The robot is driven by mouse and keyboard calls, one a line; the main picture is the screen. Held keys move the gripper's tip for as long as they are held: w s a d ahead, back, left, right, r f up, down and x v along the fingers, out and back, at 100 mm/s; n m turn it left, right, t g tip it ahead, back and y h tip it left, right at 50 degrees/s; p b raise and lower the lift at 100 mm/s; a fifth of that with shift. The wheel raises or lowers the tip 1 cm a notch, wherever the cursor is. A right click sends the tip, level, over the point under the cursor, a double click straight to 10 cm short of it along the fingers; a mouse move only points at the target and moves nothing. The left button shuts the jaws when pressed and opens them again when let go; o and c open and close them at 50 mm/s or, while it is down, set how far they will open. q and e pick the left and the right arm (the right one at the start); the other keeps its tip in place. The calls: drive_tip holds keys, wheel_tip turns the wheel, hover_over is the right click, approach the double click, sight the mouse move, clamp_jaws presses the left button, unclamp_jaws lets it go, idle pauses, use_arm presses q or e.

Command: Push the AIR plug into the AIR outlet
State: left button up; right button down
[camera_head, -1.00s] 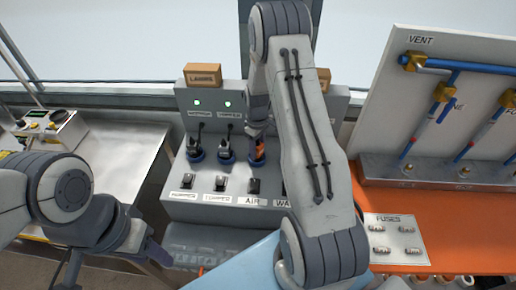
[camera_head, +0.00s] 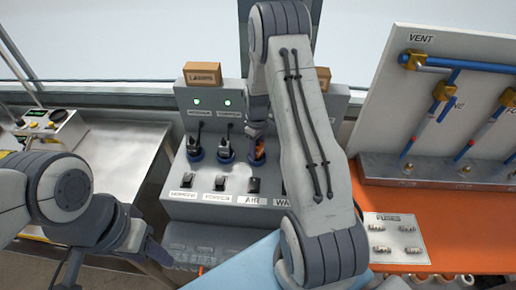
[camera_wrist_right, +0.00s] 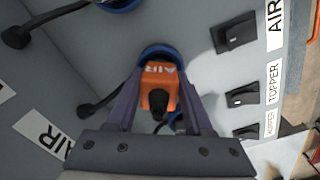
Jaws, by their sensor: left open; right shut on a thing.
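The orange AIR plug (camera_wrist_right: 158,84) is between the fingers of my right gripper (camera_wrist_right: 160,90), which is shut on it. In the right wrist view the plug's front end is at the blue ring of the AIR outlet (camera_wrist_right: 160,52); how deep it sits is hidden. In the head view the orange plug (camera_head: 259,147) shows at the third outlet of the grey panel, partly behind my right gripper (camera_head: 257,142). My left gripper (camera_head: 160,255) is open and empty at the lower left, away from the panel.
Two dark plugs (camera_head: 194,148) (camera_head: 225,149) sit in the outlets to the left. Black switches, including the AIR switch (camera_head: 253,185), line the panel's front. My right arm hides the panel's right part. A fuses plate (camera_head: 395,238) lies on the orange bench.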

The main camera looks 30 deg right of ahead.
drive_tip(key=shift+f, duration=0.35)
drive_tip(key=shift+c, duration=1.1)
unclamp_jaws()
drive_tip(key=shift+r+b, duration=0.45)
drive_tip(key=shift+r, duration=0.05)
wheel_tip(320, 180, up, 10)
drive_tip(key=shift+f+b, duration=0.25)
drive_tip(key=shift+b, duration=0.75)
